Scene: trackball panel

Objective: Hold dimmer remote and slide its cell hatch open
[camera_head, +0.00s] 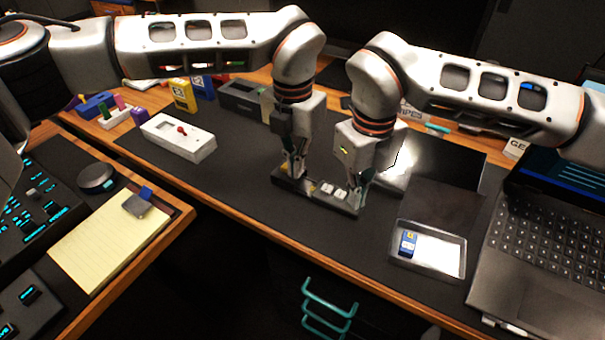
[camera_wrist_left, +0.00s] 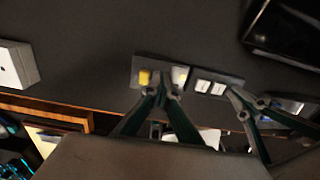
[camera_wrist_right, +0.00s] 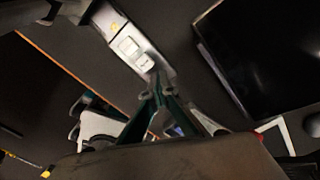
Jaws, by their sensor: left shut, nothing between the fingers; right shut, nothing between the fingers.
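The likely dimmer remote (camera_head: 315,193), a long dark bar with two white buttons, lies flat on the black desk mat in the middle of the head view. In the left wrist view the bar (camera_wrist_left: 190,84) also shows a yellow patch and a pale patch left of the buttons. I cannot tell which part is the cell hatch. My left gripper (camera_head: 292,174) is shut and empty over the bar's left part. My right gripper (camera_head: 357,196) is shut and empty at its right end. Whether the tips touch the bar is unclear. The right wrist view shows the bar (camera_wrist_right: 130,46) blurred.
A shallow tray (camera_head: 398,263) with a blue item (camera_head: 408,243) stands front right, beside a laptop (camera_head: 545,235). A white box with a red knob (camera_head: 178,138) sits on the left, and a dark open box (camera_head: 243,98) behind. The mat in front of the bar is clear.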

